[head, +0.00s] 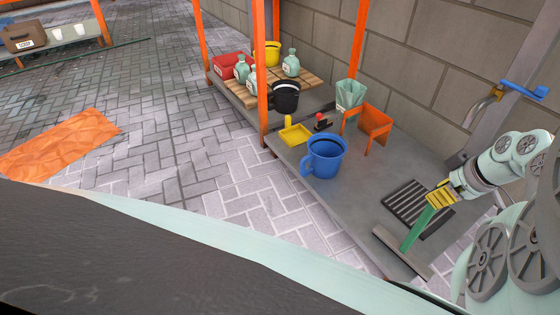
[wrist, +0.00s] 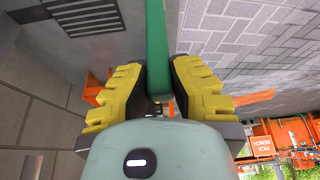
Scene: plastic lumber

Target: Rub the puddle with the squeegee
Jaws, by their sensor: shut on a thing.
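My gripper (head: 441,196), with yellow finger pads, is shut on the green handle of the squeegee (head: 416,231). The handle slants down to a long grey-brown head at the front edge of the grey platform. I cannot tell whether the head touches the platform. In the wrist view, the green handle (wrist: 157,50) runs between the two yellow fingers (wrist: 158,95). I cannot make out a distinct puddle in either view.
A dark grate (head: 405,203) lies beside the squeegee. Paved floor (head: 200,130) at left is mostly open.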

